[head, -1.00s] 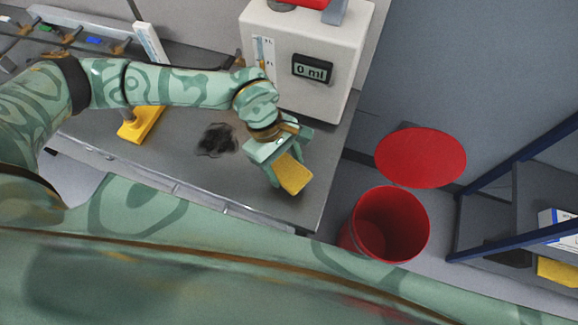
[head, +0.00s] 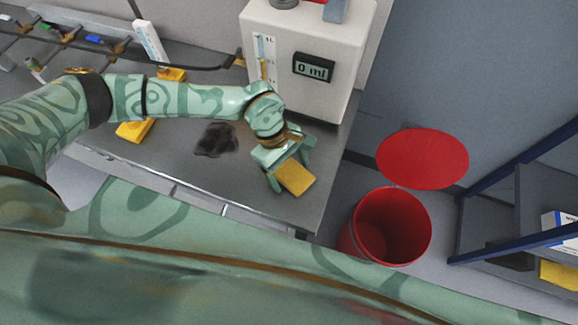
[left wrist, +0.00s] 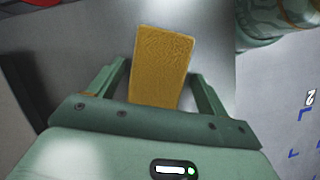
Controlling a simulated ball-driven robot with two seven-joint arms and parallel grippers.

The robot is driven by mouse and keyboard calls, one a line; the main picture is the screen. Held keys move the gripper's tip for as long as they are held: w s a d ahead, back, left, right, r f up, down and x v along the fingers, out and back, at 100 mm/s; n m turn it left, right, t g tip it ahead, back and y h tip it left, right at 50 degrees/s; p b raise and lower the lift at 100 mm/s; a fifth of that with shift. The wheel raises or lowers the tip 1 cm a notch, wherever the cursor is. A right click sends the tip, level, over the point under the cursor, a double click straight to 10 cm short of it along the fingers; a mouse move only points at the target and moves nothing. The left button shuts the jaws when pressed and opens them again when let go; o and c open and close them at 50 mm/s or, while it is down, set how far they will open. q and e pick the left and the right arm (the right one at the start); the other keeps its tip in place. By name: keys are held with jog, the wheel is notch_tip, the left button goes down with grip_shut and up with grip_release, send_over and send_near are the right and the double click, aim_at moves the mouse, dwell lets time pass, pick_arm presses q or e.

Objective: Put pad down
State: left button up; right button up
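A yellow pad (head: 296,178) lies at the right front part of the grey worktop, seemingly flat on it. My left gripper (head: 291,174) is over it with a finger on either side. In the left wrist view the pad (left wrist: 162,66) lies between the two fingers of the gripper (left wrist: 160,78), with a visible gap on each side. The left gripper is open. Contact under the pad is partly hidden by the fingers. My right gripper is not in view.
A dark smudge (head: 215,139) marks the worktop (head: 235,190). A white machine (head: 300,35) reading "0 ml" stands behind. Other yellow pieces (head: 134,130) lie left. A red bin (head: 385,232) and a red disc (head: 423,158) are beyond the right edge, beside a blue-framed shelf (head: 500,238).

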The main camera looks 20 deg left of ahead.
pick_arm(q)
jog(key=shift+w, duration=0.1)
dwell(0.3)
jog(key=shift+r, duration=0.3)
jog(key=p+v, duration=0.1)
jog(key=v, duration=1)
jog(key=shift+r, duration=0.25)
jog(key=shift+a, duration=0.15)
